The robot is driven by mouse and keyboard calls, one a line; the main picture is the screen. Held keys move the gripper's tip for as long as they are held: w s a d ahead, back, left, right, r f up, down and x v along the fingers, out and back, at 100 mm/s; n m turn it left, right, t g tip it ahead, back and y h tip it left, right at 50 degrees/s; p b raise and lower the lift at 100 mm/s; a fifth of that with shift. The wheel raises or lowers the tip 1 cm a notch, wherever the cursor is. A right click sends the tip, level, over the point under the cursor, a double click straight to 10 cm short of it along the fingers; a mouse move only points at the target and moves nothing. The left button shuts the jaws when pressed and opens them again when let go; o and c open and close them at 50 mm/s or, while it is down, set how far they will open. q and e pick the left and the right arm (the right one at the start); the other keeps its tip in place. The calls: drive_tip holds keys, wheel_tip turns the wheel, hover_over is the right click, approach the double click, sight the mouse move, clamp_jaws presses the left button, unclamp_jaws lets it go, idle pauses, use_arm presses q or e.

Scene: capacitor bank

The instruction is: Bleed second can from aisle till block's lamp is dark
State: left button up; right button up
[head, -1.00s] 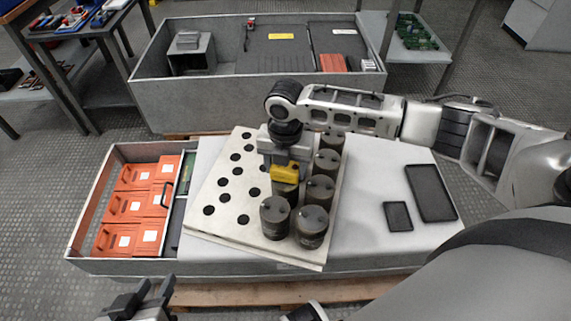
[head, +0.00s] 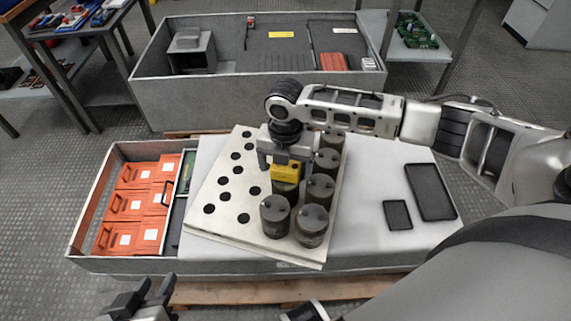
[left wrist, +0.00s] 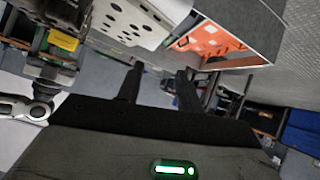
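The yellow block (head: 286,173) sits on top of a dark can (head: 286,190) in the bank on the pale perforated plate (head: 225,222). It also shows in the left wrist view (left wrist: 64,41). My right gripper (head: 285,164) is over the block, its fingers apart on either side with gaps. I cannot make out a lamp on the block. Two cans, one (head: 275,215) and another (head: 311,227), stand nearer me; more stand to the right and behind. My left gripper (head: 146,292) is open and empty at the bottom left, and its fingers show in the left wrist view (left wrist: 158,88).
Orange modules (head: 125,205) fill the open left part of the cabinet. Two dark flat pads, one large (head: 431,192) and one small (head: 397,215), lie on its right top. Another open cabinet (head: 240,102) stands behind. A tool table is at the back left.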

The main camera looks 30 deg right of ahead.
wheel_tip(320, 180, up, 6)
drive_tip(key=shift+r+p, duration=0.2)
drive_tip(key=shift+p, duration=0.75)
wheel_tip(320, 180, up, 8)
drive_tip(key=p, duration=0.2)
drive_tip(key=s+a+f+m+t+y+p, duration=0.2)
drive_tip(key=s+a+m+y, duration=0.1)
drive_tip(key=a+m, duration=0.3)
drive_tip(key=s+a+f+m+t+y+p, duration=0.2)
drive_tip(key=a+m+y+p, duration=0.15)
drive_tip(key=a, duration=0.55)
use_arm(q)
wheel_tip(320, 180, up, 11)
drive_tip(key=a+t+y+p, duration=0.1)
drive_tip(key=a+p, duration=0.1)
drive_tip(key=p, duration=0.1)
drive_tip(key=shift+s+a+f, duration=0.15)
drive_tip(key=shift+s+a, duration=0.25)
use_arm(e)
drive_tip(key=s+d+r+m+t+h, duration=0.1)
drive_tip(key=s+d+m+t+h, duration=0.2)
drive_tip(key=m, duration=1.3)
drive_tip(key=s+d+t, duration=0.3)
drive_tip(key=s+d, duration=0.1)
drive_tip(key=s, duration=0.2)
drive_tip(key=shift+s+r+t, duration=0.35)
drive_tip(key=shift+s+t, duration=0.05)
